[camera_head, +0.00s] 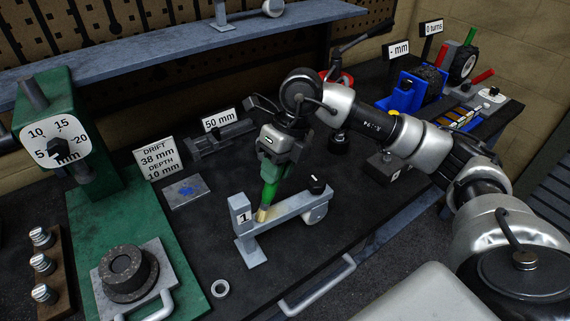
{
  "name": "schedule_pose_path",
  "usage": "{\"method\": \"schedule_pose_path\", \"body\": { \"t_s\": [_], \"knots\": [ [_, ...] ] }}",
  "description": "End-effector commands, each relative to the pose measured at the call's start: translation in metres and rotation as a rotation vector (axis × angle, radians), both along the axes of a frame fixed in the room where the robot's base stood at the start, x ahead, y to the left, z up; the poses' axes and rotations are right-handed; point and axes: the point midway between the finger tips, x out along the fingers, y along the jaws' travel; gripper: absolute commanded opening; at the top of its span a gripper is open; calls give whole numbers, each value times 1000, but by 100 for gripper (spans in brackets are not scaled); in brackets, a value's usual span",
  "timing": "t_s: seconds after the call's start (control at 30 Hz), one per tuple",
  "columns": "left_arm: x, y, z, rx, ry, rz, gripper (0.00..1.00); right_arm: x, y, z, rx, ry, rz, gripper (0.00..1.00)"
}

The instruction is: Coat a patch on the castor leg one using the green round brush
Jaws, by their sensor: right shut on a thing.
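My right gripper (277,160) is above the middle of the bench, shut on the green round brush (269,190). The brush points down, and its pale bristle tip is at the grey castor leg one (288,209), close to the upright plate marked 1. A yellowish patch (268,214) shows on the leg around the bristles. I cannot tell exactly where bristles end and patch begins. The leg lies level, with a wheel and a black knob at its right end. My left gripper is not in view.
A green press (90,180) with a dial stands at left. A blue fixture (408,92) and brush tray (460,118) are at back right. A shelf (200,52) runs behind.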

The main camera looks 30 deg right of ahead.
Motion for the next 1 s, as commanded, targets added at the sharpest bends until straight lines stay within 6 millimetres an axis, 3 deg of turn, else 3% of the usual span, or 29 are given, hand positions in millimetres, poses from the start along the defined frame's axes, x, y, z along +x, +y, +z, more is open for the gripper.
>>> {"method": "schedule_pose_path", "body": {
  "t_s": [0.17, 1.0],
  "knots": [
    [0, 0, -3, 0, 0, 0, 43, 0, -2, 0, -1, 1, -1, 2],
    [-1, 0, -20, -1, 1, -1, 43, 1, -59, -1, -1, 1, -4, 2]
  ]
}}
